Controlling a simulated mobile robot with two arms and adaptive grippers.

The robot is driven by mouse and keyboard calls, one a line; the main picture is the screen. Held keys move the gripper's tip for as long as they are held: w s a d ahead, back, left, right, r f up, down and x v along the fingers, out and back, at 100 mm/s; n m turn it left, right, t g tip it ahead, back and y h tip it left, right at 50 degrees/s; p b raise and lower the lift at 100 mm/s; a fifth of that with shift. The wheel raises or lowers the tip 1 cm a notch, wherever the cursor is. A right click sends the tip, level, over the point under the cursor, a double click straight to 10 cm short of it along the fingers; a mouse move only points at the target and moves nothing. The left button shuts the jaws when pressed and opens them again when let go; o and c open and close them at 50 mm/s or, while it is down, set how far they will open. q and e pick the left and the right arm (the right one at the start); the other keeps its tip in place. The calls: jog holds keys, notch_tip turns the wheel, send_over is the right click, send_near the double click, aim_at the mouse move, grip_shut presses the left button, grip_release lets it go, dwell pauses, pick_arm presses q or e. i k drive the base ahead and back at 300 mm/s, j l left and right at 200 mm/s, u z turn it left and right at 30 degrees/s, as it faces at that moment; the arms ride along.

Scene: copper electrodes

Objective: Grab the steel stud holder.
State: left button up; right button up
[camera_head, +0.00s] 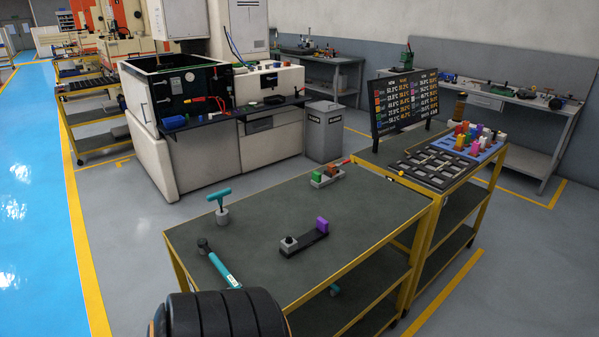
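Several pieces lie on the near cart's dark top (260,207). A dark flat bar (308,243) carries a grey metal block with a round stud (289,242) at its left end and a purple block (322,225) at its right end. A small grey cylinder (222,216) stands to the left with a teal T-handle (219,195) upright in it. A teal-handled tool (224,270) lies near the front left edge. I cannot tell for sure which piece is the steel stud holder. Neither of my grippers is in view.
A small grey tray with coloured blocks (327,177) sits at the cart's back. A second cart to the right holds a black slotted rack (437,167), coloured pieces in a blue tray (469,149) and a display board (404,106).

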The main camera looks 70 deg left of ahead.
aim_at(304, 241)
jog(key=i+u, duration=0.6)
jog(key=u, duration=0.25)
jog(key=i+l+u, duration=0.1)
jog(key=i+u, duration=0.3)
jog(key=i+l+u, duration=0.15)
jog(key=u, duration=0.25)
jog(key=i+l+u, duration=0.2)
jog(key=l+u, duration=0.25)
jog(key=j, duration=0.1)
